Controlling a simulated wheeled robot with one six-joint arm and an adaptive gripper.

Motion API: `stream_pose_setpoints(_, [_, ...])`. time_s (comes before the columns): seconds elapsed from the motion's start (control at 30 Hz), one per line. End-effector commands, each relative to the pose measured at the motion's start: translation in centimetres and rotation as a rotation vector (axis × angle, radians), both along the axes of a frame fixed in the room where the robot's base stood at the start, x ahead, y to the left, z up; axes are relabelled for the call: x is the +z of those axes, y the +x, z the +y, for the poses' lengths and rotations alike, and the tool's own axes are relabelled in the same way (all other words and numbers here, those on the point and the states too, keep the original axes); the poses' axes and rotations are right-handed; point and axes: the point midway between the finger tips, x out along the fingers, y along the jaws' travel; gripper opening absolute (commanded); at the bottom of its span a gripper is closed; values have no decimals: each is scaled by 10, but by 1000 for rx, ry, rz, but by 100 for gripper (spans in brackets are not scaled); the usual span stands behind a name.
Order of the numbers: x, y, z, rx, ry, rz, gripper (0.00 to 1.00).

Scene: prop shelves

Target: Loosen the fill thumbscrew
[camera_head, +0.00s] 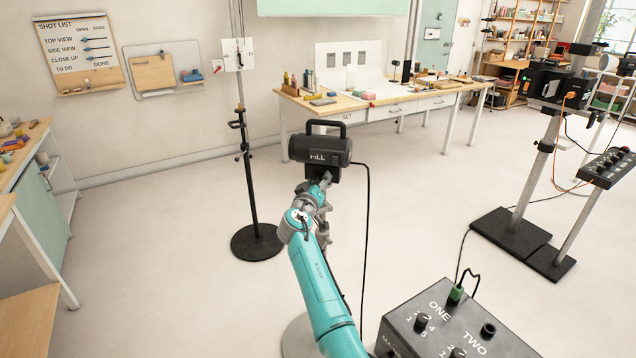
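The fill lamp (320,150) is a black box-shaped light with a top handle and white letters that read "FILL" in part. It is near the middle of the head view, with a dark cable hanging down its right side. My teal arm reaches up from the bottom to just below the lamp. My gripper (322,188) is at the lamp's underside, close to its dark mount. The fill thumbscrew cannot be made out; the arm's end and the lamp body may hide it. Whether the fingers touch anything, or are open or shut, is too small to tell.
A black control box (450,325) marked ONE and TWO stands at bottom right. A thin stand (246,170) with a round base is left of the lamp. A long prop table (350,103) is behind. More equipment on stands (532,170) is at right. Open floor lies between.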

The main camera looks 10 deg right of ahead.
Motion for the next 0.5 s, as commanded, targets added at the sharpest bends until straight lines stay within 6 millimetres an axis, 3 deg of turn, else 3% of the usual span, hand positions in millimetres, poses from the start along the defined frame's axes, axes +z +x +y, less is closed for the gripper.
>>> stream_pose_setpoints(0.27, [-1,-8,4,0,1,0,58])
stream_pose_setpoints(0.5, [-1,-38,21,2,0,-1,58])
